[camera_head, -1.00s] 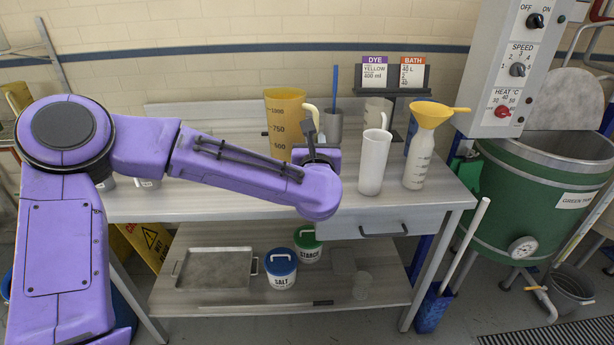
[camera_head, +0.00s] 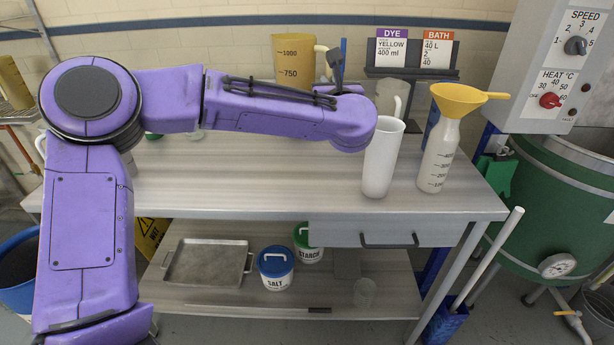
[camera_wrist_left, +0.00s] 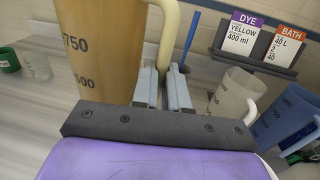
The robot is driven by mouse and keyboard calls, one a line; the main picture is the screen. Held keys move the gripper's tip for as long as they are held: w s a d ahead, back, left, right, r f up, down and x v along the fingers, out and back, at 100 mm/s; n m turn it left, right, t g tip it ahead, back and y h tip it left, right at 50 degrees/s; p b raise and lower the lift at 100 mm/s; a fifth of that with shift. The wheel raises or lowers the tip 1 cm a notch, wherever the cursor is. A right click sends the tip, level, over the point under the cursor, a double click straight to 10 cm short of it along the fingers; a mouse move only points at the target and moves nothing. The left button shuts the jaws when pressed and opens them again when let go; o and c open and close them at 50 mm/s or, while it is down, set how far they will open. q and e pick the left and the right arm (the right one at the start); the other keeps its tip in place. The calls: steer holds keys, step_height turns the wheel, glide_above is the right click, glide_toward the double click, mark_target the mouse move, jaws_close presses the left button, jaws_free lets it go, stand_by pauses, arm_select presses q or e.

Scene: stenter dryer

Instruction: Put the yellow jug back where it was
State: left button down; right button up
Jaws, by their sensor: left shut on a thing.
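The yellow jug (camera_head: 293,58) is a tall amber measuring jug with printed marks; its lower part is hidden behind my left arm in the head view. In the left wrist view the jug (camera_wrist_left: 98,45) stands close, left of the fingers. My left gripper (camera_head: 336,68) is shut on the jug's pale handle, which rises between the fingers (camera_wrist_left: 160,80) in the wrist view. The jug looks upright. Its base is hidden, so I cannot tell whether it touches the table. My right gripper is not in view.
The grey table (camera_head: 245,185) is clear in front of my arm. A tall white jug (camera_head: 381,160) and a bottle with a yellow funnel (camera_head: 438,155) stand right of my wrist. The sign stand (camera_head: 405,75) is behind them. A green vat (camera_head: 560,205) is at the right.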

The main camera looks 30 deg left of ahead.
arm_select(q)
step_height(320, 180, down, 14)
steer(key=b, duration=0.1)
steer(key=shift+d+b, duration=0.25)
steer(key=shift+b, duration=0.05)
steer(key=c, duration=1.1)
jaws_free()
steer(key=shift+c, duration=0.2)
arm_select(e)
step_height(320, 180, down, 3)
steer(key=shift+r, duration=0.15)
arm_select(q)
steer(key=shift+r, duration=0.1)
steer(key=b+v, duration=0.3)
steer(key=v, duration=0.9)
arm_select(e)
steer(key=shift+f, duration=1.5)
